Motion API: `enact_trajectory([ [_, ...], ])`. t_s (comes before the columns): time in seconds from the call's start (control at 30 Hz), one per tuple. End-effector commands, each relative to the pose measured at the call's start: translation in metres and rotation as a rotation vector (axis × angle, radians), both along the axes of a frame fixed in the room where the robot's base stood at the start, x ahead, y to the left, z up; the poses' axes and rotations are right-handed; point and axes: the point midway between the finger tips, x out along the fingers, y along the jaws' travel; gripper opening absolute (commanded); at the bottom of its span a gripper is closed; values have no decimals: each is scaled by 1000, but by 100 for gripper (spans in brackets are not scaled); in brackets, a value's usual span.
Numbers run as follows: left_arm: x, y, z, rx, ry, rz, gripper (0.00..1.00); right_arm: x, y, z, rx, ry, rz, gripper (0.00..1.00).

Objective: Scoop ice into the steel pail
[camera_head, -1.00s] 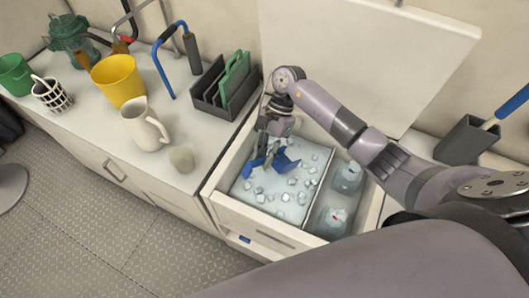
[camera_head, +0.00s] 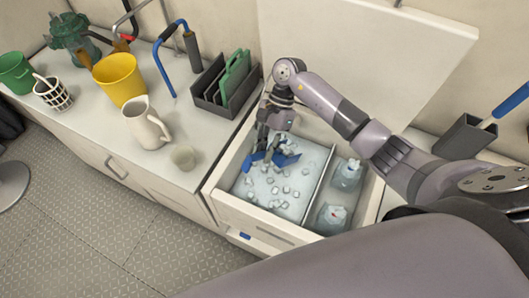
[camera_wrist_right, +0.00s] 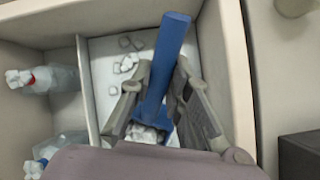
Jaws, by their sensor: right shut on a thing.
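My right gripper (camera_head: 266,143) is shut on the blue ice scoop (camera_head: 286,159) in the left compartment of the open ice chest (camera_head: 262,220). In the right wrist view the scoop's blue handle (camera_wrist_right: 166,62) stands between the fingers (camera_wrist_right: 160,100), and white ice cubes (camera_wrist_right: 146,133) show at its bowl, partly hidden by the gripper. Loose ice cubes (camera_head: 284,190) lie over the pale floor of that compartment. I cannot pick out a steel pail for sure. My left gripper is not in view.
The raised white lid (camera_head: 365,60) is behind.

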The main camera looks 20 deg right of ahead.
Motion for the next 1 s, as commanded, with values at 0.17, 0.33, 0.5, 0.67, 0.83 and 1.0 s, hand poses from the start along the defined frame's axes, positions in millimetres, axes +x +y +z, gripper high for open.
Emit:
enact_trajectory([
  [0.17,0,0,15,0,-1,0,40,1,0,26,-1,-2,1,0],
  [0.33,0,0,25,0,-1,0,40,0,0,46,-1,-2,1,0],
  [0.5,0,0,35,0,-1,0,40,0,0,66,0,-2,1,0],
  [0.67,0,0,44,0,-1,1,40,1,0,85,1,-3,2,0],
  [0.83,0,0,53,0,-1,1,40,0,0,106,-1,-2,1,0],
  [1.0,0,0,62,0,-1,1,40,1,0,126,-1,-3,0,0],
])
